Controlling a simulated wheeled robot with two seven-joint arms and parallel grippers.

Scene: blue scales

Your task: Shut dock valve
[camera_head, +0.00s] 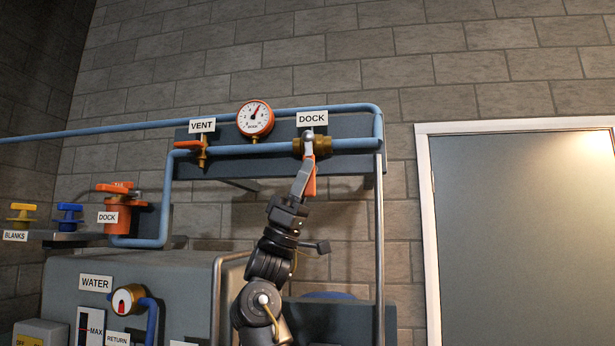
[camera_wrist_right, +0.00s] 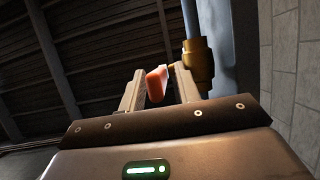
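The dock valve (camera_head: 325,146) is a brass body on the blue pipe under the right-hand DOCK sign (camera_head: 312,118). Its orange lever (camera_head: 310,186) hangs down, roughly across the pipe. My right gripper (camera_head: 303,178) reaches up from below to the lever. The brass valve body (camera_wrist_right: 199,60) shows just beyond the right finger. My left gripper is in neither view.
A VENT valve (camera_head: 202,153) with an orange lever and a round gauge (camera_head: 255,119) are left of the dock valve. An orange DOCK coupling (camera_head: 117,217) and coloured blanks (camera_head: 70,213) stand farther left. A vertical pipe (camera_head: 379,240) is close on the right, before a door (camera_head: 525,230).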

